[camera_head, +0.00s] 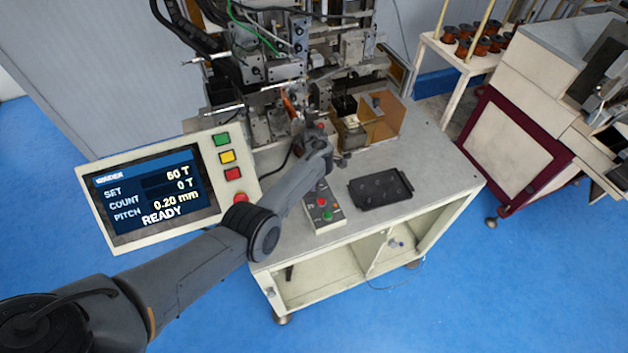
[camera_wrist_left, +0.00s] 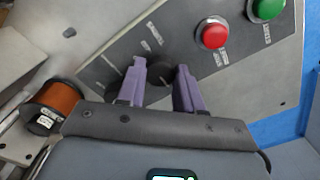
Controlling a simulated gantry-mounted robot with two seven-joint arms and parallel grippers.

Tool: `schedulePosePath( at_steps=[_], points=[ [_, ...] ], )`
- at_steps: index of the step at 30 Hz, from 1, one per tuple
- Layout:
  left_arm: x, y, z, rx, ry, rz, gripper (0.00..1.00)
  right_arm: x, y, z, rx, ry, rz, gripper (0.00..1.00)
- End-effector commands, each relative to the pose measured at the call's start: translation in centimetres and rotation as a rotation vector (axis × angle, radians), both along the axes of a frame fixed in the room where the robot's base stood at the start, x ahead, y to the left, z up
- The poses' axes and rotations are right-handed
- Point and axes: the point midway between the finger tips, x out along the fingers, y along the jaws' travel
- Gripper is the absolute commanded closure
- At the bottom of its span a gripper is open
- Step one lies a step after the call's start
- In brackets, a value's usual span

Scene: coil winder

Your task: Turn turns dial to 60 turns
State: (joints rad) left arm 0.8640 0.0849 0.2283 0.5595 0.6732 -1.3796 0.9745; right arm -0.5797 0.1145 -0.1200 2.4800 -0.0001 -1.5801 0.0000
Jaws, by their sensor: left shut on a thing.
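The dark round turns dial (camera_wrist_left: 158,74) sits on the grey control panel (camera_wrist_left: 105,72) in the left wrist view. My left gripper (camera_wrist_left: 160,67) has its two purple fingers on either side of the dial and is shut on it. In the head view, my arm and wrist hide the dial and the fingertips. The winder display (camera_head: 155,195) in the head view reads SET 60 T, COUNT 0 T, PITCH 0.20 mm and READY. My right gripper is in neither view.
A red button (camera_wrist_left: 212,33) and a green button (camera_wrist_left: 267,8) stand right of the dial. A copper-coloured spool (camera_wrist_left: 57,97) is at the left. In the head view, a black tray (camera_head: 380,187) lies right of the control box (camera_head: 325,218), near the table's front.

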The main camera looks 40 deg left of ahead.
Motion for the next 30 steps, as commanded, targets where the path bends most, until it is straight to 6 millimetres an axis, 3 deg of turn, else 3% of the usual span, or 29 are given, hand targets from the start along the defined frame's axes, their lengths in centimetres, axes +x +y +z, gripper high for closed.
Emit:
schedulePosePath(
  at_steps=[3,4,9,20,30],
  points=[
    [0.0,0.0,0.1,0.000,0.000,0.000,0.95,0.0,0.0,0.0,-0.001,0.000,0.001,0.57],
    [0.0,0.0,0.1,0.000,0.000,0.000,0.62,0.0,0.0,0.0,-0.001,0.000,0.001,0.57],
    [0.0,0.0,0.0,0.000,0.000,-0.001,0.39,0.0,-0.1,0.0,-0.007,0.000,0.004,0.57],
    [0.0,0.1,0.5,0.001,-0.001,-0.001,0.39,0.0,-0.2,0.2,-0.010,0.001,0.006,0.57],
    [0.0,0.1,5.5,0.003,-0.002,0.000,0.39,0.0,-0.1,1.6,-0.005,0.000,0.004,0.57]
  ],
)
